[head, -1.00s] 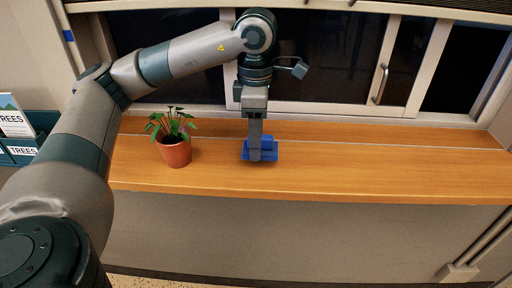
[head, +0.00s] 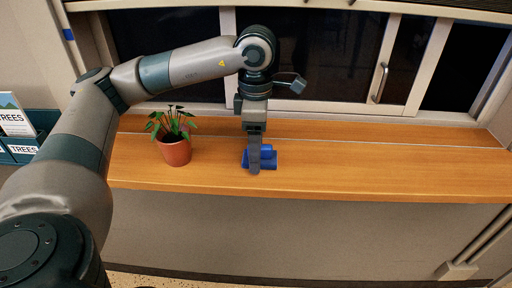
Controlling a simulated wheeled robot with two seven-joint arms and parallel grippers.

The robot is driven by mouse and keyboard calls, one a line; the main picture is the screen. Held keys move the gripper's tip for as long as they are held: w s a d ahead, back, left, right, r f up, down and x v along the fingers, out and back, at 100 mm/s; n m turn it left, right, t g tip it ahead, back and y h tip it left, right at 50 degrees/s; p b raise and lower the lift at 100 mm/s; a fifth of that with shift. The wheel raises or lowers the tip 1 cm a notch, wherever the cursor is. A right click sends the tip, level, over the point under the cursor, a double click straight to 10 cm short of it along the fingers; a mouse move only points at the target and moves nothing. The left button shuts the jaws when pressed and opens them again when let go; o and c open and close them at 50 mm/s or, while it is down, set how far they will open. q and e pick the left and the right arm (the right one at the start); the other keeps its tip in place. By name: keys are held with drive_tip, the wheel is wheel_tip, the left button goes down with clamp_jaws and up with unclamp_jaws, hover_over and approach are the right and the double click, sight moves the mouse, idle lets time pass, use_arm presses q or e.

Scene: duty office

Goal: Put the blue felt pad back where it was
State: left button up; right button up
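A blue thing (head: 267,160), which I take to be the blue felt pad, lies on the wooden counter (head: 380,170) near the middle. It shows a flat lower part and a raised part at the back; I cannot tell whether these are one piece. My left gripper (head: 254,168) points straight down at it. Its finger covers the pad's left-centre part, and the tip reaches slightly past the pad's front edge in the picture. The fingers are seen edge-on, so the gap between them is hidden. My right gripper is not in view.
A potted plant (head: 176,152) in a terracotta pot stands left of the pad on the counter. Window frames with a handle (head: 379,83) rise behind. A leaflet rack (head: 22,148) is at the far left. The counter is clear to the right.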

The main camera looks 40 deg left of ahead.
use_arm(q)
drive_tip(key=shift+r, duration=0.1)
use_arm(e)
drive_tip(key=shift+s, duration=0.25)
use_arm(q)
drive_tip(key=shift+r, duration=0.5)
wheel_tip(320, 180, up, 6)
drive_tip(key=shift+w+f+b, duration=0.1)
drive_tip(key=shift+f+b, duration=0.05)
drive_tip(key=shift+b, duration=0.55)
drive_tip(key=shift+r, duration=2.7)
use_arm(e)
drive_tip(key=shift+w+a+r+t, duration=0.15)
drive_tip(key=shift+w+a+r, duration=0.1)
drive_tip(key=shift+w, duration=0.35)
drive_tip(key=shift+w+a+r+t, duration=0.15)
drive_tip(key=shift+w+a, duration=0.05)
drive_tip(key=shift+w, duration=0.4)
use_arm(q)
drive_tip(key=shift+c, duration=0.6)
